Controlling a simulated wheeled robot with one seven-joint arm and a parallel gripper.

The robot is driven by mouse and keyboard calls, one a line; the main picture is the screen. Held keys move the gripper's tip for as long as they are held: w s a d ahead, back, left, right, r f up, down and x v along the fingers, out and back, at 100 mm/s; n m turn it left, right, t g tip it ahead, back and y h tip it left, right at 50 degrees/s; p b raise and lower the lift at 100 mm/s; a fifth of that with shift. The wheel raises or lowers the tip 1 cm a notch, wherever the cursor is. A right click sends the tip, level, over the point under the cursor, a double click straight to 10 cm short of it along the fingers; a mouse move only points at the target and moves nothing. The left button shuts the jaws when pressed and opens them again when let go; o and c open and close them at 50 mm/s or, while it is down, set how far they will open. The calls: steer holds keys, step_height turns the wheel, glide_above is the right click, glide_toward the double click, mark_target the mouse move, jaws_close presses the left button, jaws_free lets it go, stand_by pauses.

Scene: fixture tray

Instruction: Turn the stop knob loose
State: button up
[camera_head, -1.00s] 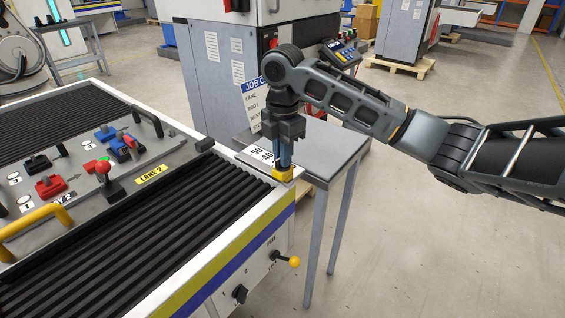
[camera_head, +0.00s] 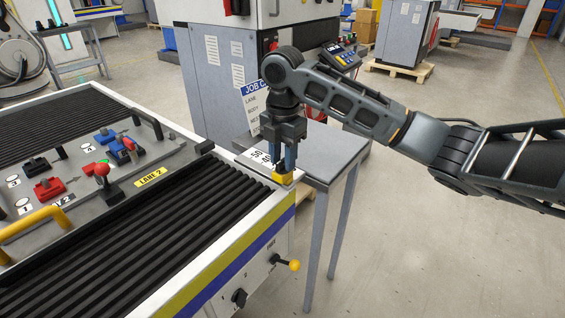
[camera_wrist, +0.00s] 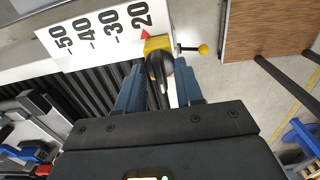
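The stop is a yellow block (camera_head: 283,179) at the near right corner of the lane bed, beside the white number scale. It also shows in the wrist view (camera_wrist: 155,43), with a red pointer at the 20 mark. The black stop knob (camera_wrist: 159,72) stands up from the block. My gripper (camera_head: 283,166) points straight down over the block, with one blue-grey finger on each side of the knob. The fingers are apart, low around it. Whether either finger touches the knob is hard to see. The knob's lower part is partly hidden.
A small yellow-ball lever (camera_head: 294,265) and a black dial (camera_head: 239,297) sit on the bed's front face. A grey side table (camera_head: 318,165) stands behind the corner. The control plate with red and blue clamps (camera_head: 48,188) lies left, and open floor lies right.

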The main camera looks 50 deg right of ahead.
mark_target(283, 160)
steer(key=shift+r, duration=0.1)
steer(key=shift+r+p, duration=2.05)
steer(key=shift+r, duration=0.4)
